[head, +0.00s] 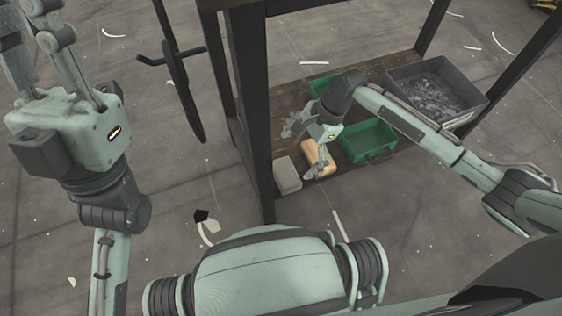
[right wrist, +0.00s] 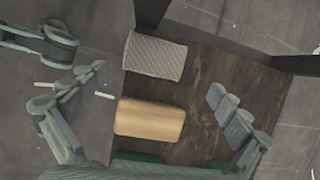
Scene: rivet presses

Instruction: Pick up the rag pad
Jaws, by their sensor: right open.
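The rag pad (right wrist: 155,56) is a light grey, quilted rectangle lying flat on the brown shelf (right wrist: 205,75). In the head view the pad (head: 287,176) is at the shelf's near left corner, beside a dark post. My right gripper (head: 307,147) is open above the shelf, over a tan block (head: 323,160) just right of the pad. In the right wrist view its fingers (right wrist: 157,80) are spread wide, with the tan block (right wrist: 149,120) and the pad between and beyond them, apart from both. My left gripper (head: 25,35) is raised at the upper left, fingers apart and empty, tips partly cut off.
A green bin (head: 368,141) stands right of the tan block, and another green bin (head: 322,86) is behind. A grey crate of dark pieces (head: 435,92) is at the far right. Dark posts (head: 251,100) frame the shelf. Scraps litter the floor.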

